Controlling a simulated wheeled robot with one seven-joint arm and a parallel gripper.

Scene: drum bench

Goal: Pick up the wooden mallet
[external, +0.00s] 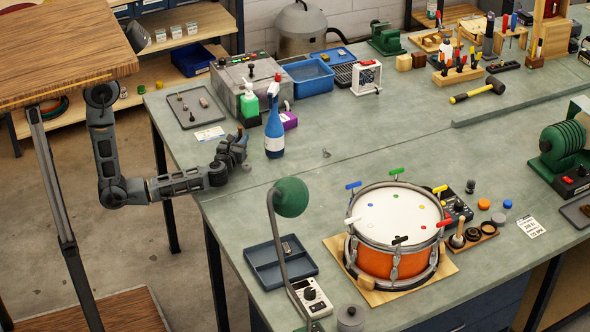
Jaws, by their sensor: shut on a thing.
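My gripper (238,146) is over the left part of the bench, left of the blue spray bottle (274,132). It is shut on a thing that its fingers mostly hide. A small brown bit (240,131) shows at the top of the fingers; it looks like wood and may be part of the wooden mallet, but its shape is too small to tell. No whole wooden mallet shows clearly elsewhere on the bench. I cannot tell whether the held thing touches the bench.
A grey tray (196,106) lies at the back left. A drum (393,258) and lamp (291,197) stand nearer the front. The mid-bench is mostly clear.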

